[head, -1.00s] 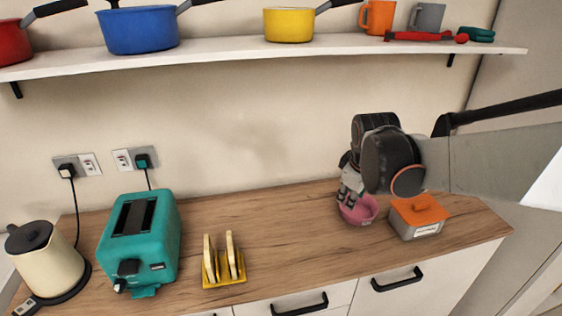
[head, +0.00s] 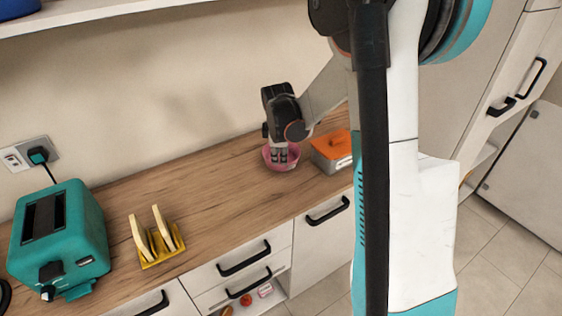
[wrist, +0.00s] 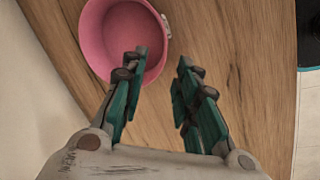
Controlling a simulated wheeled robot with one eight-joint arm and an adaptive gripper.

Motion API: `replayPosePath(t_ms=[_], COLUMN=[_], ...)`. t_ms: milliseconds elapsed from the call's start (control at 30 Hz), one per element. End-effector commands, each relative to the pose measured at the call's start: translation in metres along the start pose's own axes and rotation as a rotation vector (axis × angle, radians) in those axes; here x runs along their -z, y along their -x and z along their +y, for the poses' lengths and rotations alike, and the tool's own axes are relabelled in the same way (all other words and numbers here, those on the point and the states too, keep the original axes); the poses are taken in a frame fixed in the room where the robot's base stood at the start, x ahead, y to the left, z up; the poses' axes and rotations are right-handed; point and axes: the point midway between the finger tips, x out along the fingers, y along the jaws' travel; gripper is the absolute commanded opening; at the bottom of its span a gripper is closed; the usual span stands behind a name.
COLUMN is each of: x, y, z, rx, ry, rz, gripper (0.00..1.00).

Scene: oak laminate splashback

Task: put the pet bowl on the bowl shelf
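The pink pet bowl (head: 293,165) stands upright on the wooden counter near the wall. In the wrist view the bowl (wrist: 92,35) is at the upper left, with a small pale tag on its rim. My gripper (head: 279,157) points down at the bowl in the head view. In the wrist view my gripper (wrist: 160,62) is open, with a clear gap between its fingers. The left finger overlaps the bowl's near side and the right finger is over bare wood. I cannot tell whether a finger touches the bowl. A wall shelf (head: 110,20) shows at the upper left; whether it is the bowl shelf is unclear.
A box with an orange lid (head: 333,146) stands close to the bowl's right. A yellow toast rack (head: 163,256) and a teal toaster (head: 60,240) stand to the left, with bare counter between. A low drawer (head: 262,303) is open with small items in it.

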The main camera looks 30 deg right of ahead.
Motion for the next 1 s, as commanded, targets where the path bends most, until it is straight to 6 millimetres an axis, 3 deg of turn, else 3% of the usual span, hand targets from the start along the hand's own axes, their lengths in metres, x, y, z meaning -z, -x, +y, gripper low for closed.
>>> replayPosePath(t_ms=[333,600,867,900,1000], x=[0.000,-0.001,-0.001,-0.001,-0.001], y=[-0.025,-0.063,-0.067,-0.066,-0.066], z=[-0.001,-0.004,-0.004,-0.004,-0.004], rx=[0.000,-0.001,-0.001,-0.001,-0.001], ry=[-0.001,-0.001,-0.001,-0.001,-0.001], rz=[0.000,0.001,0.001,0.001,0.001], gripper=[0.28,0.28,0.28,0.26,0.04])
